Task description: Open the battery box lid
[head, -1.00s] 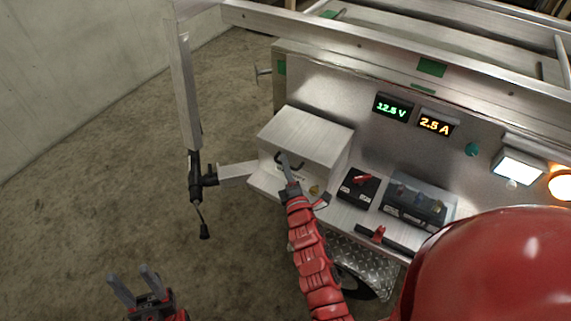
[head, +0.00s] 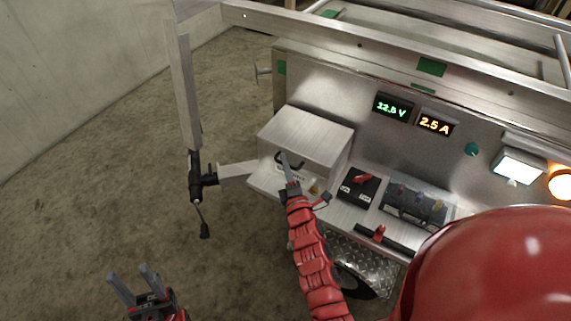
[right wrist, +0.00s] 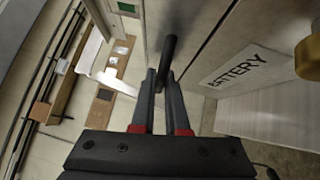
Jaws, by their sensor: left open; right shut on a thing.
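The battery box (head: 322,140) is a grey metal box on the trailer's side shelf. Its lid looks closed. A dark handle (right wrist: 170,50) stands out from its front, near a "BATTERY" label (right wrist: 243,68). My right gripper (head: 288,170) is at the box's front, shut on the handle; its fingers (right wrist: 159,80) flank the handle's lower end in the right wrist view. A brass-coloured fitting (right wrist: 309,57) sits beside the label; it also shows on the front in the head view (head: 314,189). My left gripper (head: 133,283) is open and empty, low at the left over the floor.
A post with a black jack fitting (head: 198,178) stands left of the box. To the right are a black switch box (head: 357,190) with a red lever, a clear-covered box (head: 415,205) and lit displays (head: 393,107). The floor (head: 80,210) at left is clear.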

